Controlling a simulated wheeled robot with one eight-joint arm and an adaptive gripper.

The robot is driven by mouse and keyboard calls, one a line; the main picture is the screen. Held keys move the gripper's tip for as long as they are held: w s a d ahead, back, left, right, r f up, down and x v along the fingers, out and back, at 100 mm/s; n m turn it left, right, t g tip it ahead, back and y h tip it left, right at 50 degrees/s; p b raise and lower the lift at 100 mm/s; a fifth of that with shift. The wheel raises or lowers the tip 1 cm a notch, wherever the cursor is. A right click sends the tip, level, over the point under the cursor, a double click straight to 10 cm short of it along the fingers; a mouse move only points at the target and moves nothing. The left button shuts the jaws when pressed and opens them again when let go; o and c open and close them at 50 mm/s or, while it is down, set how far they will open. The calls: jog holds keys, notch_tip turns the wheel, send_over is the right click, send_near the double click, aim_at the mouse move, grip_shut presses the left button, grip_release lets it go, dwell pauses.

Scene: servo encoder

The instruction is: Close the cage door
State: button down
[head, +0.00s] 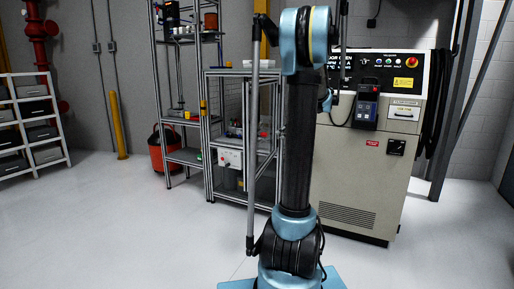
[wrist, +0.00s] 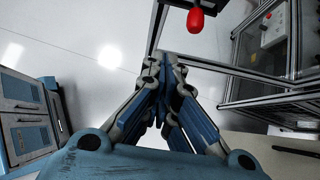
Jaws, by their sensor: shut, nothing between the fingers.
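My gripper (wrist: 165,62) shows in the wrist view with its fingers together and nothing between them. Just beyond the fingertips and a little to the right, a red knob-like handle (wrist: 196,20) hangs from a dark bar at the top edge. The fingers appear apart from it. A thin dark frame edge (wrist: 156,28) runs up beside it; whether this bar and edge belong to the cage door I cannot tell. In the head view my gripper is out of frame above, and no cage door is clearly visible.
A grey control cabinet (head: 366,185) stands behind my arm at the right. Metal shelving (head: 208,165) with a white control box (head: 230,158) stands left of it. An orange bucket (head: 162,150) and yellow post (head: 118,125) are farther left. The left floor is clear.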

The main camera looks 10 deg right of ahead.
jog(key=w+a+f, duration=0.5)
jog(key=a+f, duration=0.2)
jog(key=a, duration=0.4)
jog(key=shift+a, duration=0.15)
jog(key=shift+w, duration=0.1)
